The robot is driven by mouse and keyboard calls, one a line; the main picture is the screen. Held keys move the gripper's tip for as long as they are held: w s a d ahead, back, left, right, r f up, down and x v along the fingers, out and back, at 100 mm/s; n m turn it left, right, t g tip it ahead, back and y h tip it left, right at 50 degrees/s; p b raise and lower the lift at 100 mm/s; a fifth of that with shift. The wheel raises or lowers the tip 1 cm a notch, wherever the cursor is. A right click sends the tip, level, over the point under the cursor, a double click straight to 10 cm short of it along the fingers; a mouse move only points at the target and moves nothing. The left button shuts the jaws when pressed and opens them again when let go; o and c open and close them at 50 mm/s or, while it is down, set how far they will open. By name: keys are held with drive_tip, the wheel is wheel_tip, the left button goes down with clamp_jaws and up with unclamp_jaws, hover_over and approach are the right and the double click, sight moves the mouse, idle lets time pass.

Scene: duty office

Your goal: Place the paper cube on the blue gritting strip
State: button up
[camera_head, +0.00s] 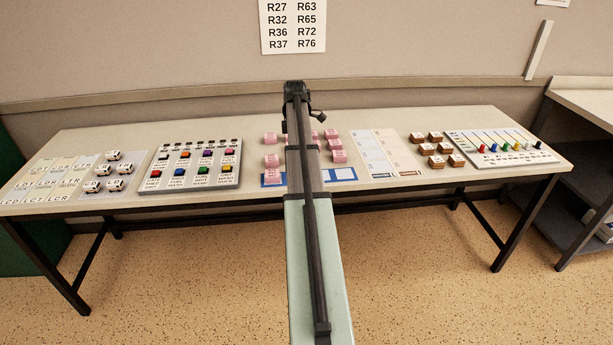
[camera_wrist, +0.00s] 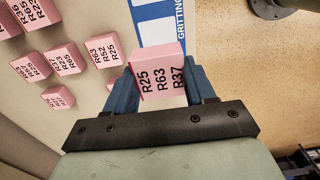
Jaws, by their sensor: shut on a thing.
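My gripper (camera_wrist: 160,78) is shut on a pink paper cube (camera_wrist: 160,72) in the wrist view. The cube's faces carry R25, R63 and R37, and it sits between the two blue fingers. The blue gritting strip (camera_wrist: 150,20), with white panels and the word GRITTING, lies just beyond the held cube in the wrist view. The cube overlaps the strip's near end in that picture; I cannot tell whether it touches it. In the head view the strip (camera_head: 341,180) lies at the table's front edge, its middle hidden by my arm.
Several other pink cubes (camera_head: 271,160) stand behind the strip on the table (camera_head: 390,122). A board of coloured buttons (camera_head: 190,165) and white cubes (camera_head: 104,170) are at left. A pale chart (camera_head: 383,150), brown cubes (camera_head: 437,148) and a coloured-peg board (camera_head: 497,148) are at right.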

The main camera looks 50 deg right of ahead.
drive_tip(key=shift+f, duration=4.9)
drive_tip(key=shift+f, duration=0.15)
drive_tip(key=o, duration=1)
drive_tip(key=shift+o, duration=0.2)
wheel_tip(320, 180, up, 11)
drive_tip(key=shift+f, duration=0.1)
drive_tip(key=shift+r, duration=0.75)
